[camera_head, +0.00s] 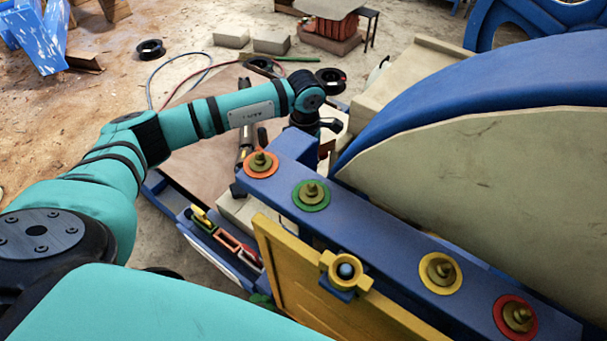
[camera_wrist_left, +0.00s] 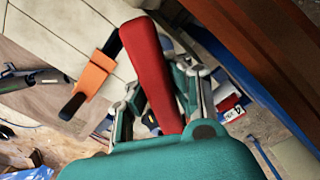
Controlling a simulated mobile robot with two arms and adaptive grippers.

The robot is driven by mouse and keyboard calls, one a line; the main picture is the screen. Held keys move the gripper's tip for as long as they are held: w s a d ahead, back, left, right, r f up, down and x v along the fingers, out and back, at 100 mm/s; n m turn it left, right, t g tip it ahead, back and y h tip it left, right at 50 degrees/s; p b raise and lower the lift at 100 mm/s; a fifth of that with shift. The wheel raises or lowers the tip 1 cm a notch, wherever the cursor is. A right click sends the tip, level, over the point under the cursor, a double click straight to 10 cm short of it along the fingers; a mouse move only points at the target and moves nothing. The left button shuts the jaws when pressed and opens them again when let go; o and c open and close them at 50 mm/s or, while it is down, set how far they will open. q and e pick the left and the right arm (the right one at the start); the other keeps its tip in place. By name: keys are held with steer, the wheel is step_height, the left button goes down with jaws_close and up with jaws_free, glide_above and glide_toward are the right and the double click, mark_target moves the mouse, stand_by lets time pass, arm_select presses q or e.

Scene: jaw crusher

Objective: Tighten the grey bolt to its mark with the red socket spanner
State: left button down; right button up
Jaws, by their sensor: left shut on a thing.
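My left gripper (camera_wrist_left: 161,90) is shut on a long red handle, which I take to be the red socket spanner (camera_wrist_left: 147,55). The handle runs between the fingers in the left wrist view; its socket end cannot be made out. In the head view my left arm reaches past the blue beam (camera_head: 395,238), and the fingers are mostly hidden. Bolts stand on orange (camera_head: 261,163), green (camera_head: 311,194), yellow (camera_head: 440,271) and red (camera_head: 515,316) rings along the beam. All look brassy; I cannot tell which is the grey bolt or see its mark. My right gripper is not in view.
A yellow panel (camera_head: 292,279) with a yellow ring fitting (camera_head: 338,262) stands in front of the beam. The large blue-rimmed wheel (camera_head: 480,95) fills the right. An orange clamp (camera_wrist_left: 93,77) is near my left gripper.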

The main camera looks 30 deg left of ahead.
arm_select(q)
steer(key=shift+m+b, duration=0.8)
stand_by(1.0)
steer(key=shift+n, duration=0.3)
steer(key=shift+r, duration=0.2)
